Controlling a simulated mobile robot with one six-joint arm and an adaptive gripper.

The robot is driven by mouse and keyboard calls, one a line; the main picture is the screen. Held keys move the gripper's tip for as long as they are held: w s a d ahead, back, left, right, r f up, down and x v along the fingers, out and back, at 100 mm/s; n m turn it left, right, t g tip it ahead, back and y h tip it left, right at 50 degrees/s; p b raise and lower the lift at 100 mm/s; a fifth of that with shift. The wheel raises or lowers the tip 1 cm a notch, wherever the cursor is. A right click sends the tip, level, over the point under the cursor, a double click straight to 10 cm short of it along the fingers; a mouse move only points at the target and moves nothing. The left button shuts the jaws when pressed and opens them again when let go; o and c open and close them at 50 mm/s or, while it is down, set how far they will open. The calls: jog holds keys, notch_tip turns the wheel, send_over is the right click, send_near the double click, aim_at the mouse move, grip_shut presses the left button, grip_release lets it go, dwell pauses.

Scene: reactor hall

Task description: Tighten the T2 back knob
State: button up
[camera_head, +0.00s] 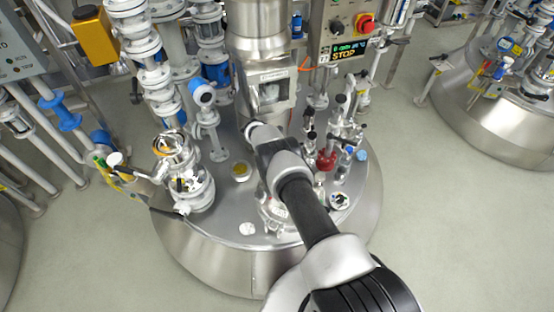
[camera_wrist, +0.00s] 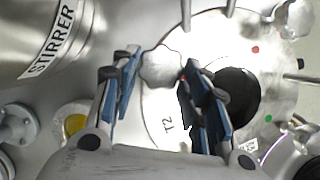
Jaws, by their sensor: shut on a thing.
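The T2 back knob (camera_wrist: 161,66) is a grey lobed knob in the wrist view, at the edge of a pale round lid (camera_wrist: 165,105) marked "T2". My gripper (camera_wrist: 160,74) has blue-padded fingers on both sides of the knob and is shut on it. The right finger covers part of the lid. In the head view my arm reaches over the steel reactor top, and the knob and my fingertips are hidden behind it.
A steel cylinder labelled "STIRRER" (camera_wrist: 55,40) stands close at the wrist view's upper left. The lid has a dark round opening (camera_wrist: 240,92). In the head view, a red valve (camera_head: 326,160) and several pipes crowd the right; a control box (camera_head: 349,45) reads "STOP".

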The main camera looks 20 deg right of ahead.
jog(key=o, duration=1)
jog(key=shift+o, duration=0.2)
jog(key=shift+r, duration=0.1)
jog(key=v, duration=1.2)
